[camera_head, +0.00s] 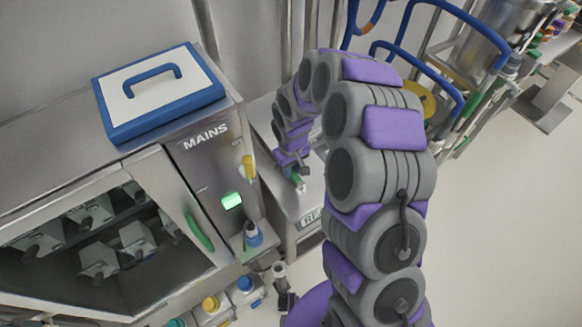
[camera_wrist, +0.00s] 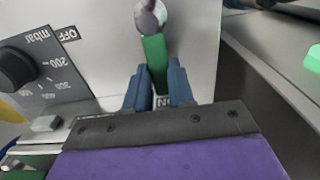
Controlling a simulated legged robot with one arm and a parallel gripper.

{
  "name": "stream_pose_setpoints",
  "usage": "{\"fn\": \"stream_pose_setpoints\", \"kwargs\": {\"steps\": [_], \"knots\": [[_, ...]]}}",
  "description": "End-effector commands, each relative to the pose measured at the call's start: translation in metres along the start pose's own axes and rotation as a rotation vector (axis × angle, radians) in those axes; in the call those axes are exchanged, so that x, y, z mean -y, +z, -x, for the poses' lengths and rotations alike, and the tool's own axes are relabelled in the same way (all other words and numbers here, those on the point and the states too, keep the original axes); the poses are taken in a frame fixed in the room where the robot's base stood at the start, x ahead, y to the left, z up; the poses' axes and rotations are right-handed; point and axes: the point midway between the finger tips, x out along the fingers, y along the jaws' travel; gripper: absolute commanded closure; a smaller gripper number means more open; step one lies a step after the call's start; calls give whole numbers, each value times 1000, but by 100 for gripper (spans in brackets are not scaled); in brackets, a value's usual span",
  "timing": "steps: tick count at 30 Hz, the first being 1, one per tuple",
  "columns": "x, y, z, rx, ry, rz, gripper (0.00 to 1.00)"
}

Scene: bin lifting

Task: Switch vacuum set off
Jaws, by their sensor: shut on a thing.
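In the wrist view a green lever handle (camera_wrist: 155,60) hangs from a round metal pivot (camera_wrist: 150,17) on a grey panel (camera_wrist: 95,65). The handle points at a partly hidden label near the fingers that seems to read ON. An OFF label (camera_wrist: 70,33) is at the left. My gripper (camera_wrist: 158,88) has its two blue fingers on either side of the green handle, shut on it. In the head view my gripper (camera_head: 298,178) is at the front of a steel unit right of the MAINS cabinet, with a little green at its tip; the lever is mostly hidden there.
A black dial (camera_wrist: 16,68) with a mbar scale sits beside the lever. The MAINS cabinet (camera_head: 207,165) stands left of the arm, with a blue-framed lid (camera_head: 155,95) on top. Blue tubular rails (camera_head: 455,20) stand behind the arm; the floor at right is clear.

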Motion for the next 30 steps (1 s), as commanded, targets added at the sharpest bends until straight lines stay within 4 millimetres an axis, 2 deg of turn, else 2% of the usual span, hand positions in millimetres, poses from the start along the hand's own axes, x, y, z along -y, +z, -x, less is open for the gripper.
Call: {"fn": "stream_pose_setpoints", "kwargs": {"steps": [11,30], "knots": [[-7,0,0,2,1,-127,100],[-35,12,1,0,1,-710,100]]}}
